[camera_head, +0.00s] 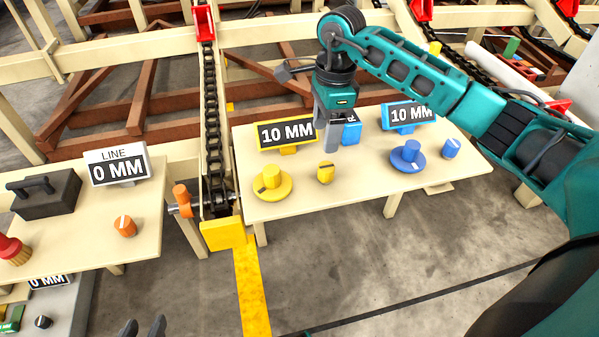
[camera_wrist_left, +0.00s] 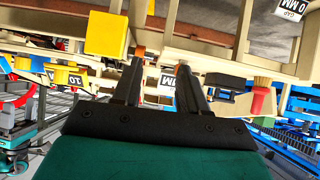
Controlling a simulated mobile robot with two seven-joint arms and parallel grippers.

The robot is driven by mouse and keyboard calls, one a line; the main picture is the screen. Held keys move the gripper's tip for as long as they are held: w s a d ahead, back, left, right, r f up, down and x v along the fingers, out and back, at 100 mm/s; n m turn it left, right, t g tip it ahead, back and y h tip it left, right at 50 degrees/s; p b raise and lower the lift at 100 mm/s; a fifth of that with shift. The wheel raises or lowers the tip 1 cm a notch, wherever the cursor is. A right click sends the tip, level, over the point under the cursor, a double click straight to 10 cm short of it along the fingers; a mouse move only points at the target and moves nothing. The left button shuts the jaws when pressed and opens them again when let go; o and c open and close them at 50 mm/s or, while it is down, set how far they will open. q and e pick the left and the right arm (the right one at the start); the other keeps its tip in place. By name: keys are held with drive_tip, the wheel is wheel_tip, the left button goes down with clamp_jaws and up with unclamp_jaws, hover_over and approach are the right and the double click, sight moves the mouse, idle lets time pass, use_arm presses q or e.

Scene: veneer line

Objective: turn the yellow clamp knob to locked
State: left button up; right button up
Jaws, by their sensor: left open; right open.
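A small yellow knob (camera_head: 326,174) stands on the cream table, right of a wider yellow dial (camera_head: 272,184) with a round flange. Both sit in front of a yellow-framed "10 MM" display (camera_head: 287,132). The small knob fits the clamp knob best; its lock markings are too small to read. My right gripper (camera_head: 327,142) points down behind and above the small knob, apart from it, open and empty. My left gripper (camera_head: 150,328) is at the bottom edge, far from the yellow knobs. It is open and empty in the left wrist view (camera_wrist_left: 160,62).
A blue dial (camera_head: 408,157), blue knob (camera_head: 451,148) and blue "10 MM" display (camera_head: 408,115) share the cream table (camera_head: 350,205). A chain rail (camera_head: 212,130) with a yellow end block (camera_head: 223,234) separates it from the left table, which holds an orange knob (camera_head: 125,227).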

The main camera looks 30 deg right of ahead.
sight(327, 166)
drive_tip(key=shift+h, duration=0.4)
drive_tip(key=f+b, duration=0.1)
drive_tip(key=f, duration=0.2)
drive_tip(key=d+f+b, duration=0.1)
drive_tip(key=f, duration=0.3)
drive_tip(key=f+b, duration=0.1)
drive_tip(key=f, duration=0.3)
drive_tip(key=shift+w+d+f, duration=0.15)
drive_tip(key=shift+w+f, duration=0.1)
drive_tip(key=shift+f, duration=0.45)
use_arm(q)
drive_tip(key=shift+w+d+f, duration=0.1)
drive_tip(key=shift+d+f, duration=0.05)
drive_tip(key=shift+f, duration=0.3)
drive_tip(key=shift+w+d+f, duration=0.1)
drive_tip(key=shift+f, duration=0.35)
use_arm(e)
drive_tip(key=c, duration=1.1)
use_arm(q)
drive_tip(key=shift+s+a+f, duration=0.1)
use_arm(e)
drive_tip(key=shift+o, duration=0.2)
